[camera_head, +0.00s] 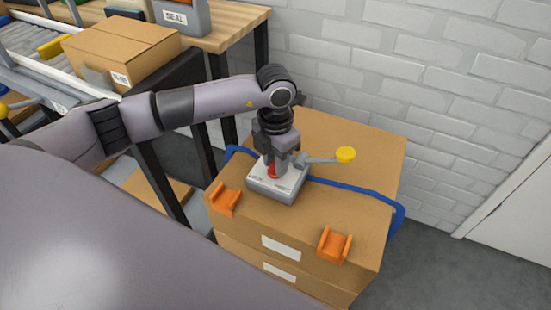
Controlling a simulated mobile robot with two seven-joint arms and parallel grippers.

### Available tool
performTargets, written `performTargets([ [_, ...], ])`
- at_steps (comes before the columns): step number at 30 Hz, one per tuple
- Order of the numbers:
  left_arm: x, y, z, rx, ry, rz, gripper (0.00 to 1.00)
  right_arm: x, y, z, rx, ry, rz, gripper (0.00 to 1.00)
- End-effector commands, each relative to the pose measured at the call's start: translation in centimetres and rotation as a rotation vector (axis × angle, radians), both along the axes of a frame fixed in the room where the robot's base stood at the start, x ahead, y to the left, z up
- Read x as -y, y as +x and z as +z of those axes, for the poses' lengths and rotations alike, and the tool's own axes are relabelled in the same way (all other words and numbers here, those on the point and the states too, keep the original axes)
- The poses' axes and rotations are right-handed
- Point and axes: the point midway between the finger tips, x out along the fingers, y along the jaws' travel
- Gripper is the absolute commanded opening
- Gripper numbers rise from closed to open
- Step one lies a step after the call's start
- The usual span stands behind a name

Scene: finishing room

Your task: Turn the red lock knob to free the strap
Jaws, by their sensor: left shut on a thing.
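The red lock knob (272,171) shows in the head view on top of a grey lock housing (285,190), which sits on a large cardboard box. My left gripper (271,162) comes down from above and is shut on the red knob; its fingers hide part of the knob. The blue strap (352,190) runs across the box top on both sides of the housing and bends down over the right edge. A grey lever with a yellow ball end (346,154) sticks out to the right of the housing. My right gripper is not in view.
Two orange brackets (225,199) (334,244) sit at the front edge of the cardboard box (370,150). A white brick wall stands behind. At the upper left are a conveyor with a carton (125,48) and a wooden bench (225,28).

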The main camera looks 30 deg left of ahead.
Motion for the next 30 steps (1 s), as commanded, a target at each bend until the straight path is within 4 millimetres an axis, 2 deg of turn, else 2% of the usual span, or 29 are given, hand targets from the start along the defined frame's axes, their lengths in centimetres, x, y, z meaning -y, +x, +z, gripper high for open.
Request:
performTargets([
  [6, 0.0, 0.0, 0.1, 0.002, -0.001, 0.002, 0.01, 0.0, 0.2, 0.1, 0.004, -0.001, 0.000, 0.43],
  [7, 0.0, 0.0, 0.1, 0.002, -0.001, 0.002, 0.35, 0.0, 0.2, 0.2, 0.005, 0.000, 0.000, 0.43],
  [9, 0.0, 0.0, 0.0, 0.001, 0.000, 0.002, 0.57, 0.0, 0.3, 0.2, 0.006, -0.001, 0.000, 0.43],
  [20, 0.0, 0.1, 0.5, 0.002, -0.001, 0.000, 0.57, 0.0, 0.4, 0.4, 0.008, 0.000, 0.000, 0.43],
  [30, 0.0, 0.1, 5.7, 0.004, -0.001, 0.001, 0.57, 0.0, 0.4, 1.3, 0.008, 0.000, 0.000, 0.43],
])
